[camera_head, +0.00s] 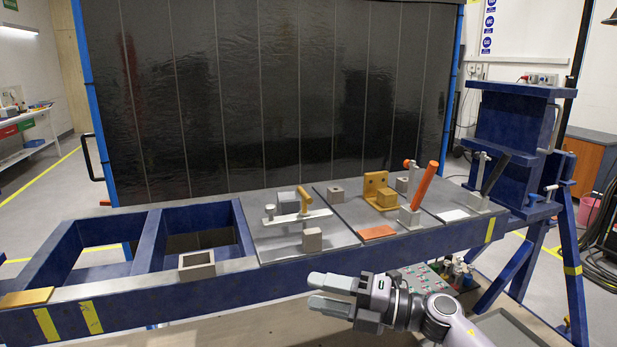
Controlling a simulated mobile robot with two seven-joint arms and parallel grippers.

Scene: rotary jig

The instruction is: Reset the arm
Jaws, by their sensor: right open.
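My right gripper (322,293) is in the lower middle, in front of the blue jig's front beam. Its two grey fingers point left and are apart, with nothing between them. My left gripper is not in the picture. The blue jig (190,298) carries a grey plate top with clamps and blocks. A clamp with a yellow handle (305,201) stands on the left plate. An orange lever (424,186) leans up and right from a grey base on the middle plate. A black lever (495,174) leans up and right on the right plate. My gripper touches none of them.
A yellow bracket (374,181) and an orange pad (376,233) lie on the middle plate. A hollow grey block (197,266) sits on the front beam. A blue post (516,125) stands at the right. A dark curtain (270,90) closes off the back.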

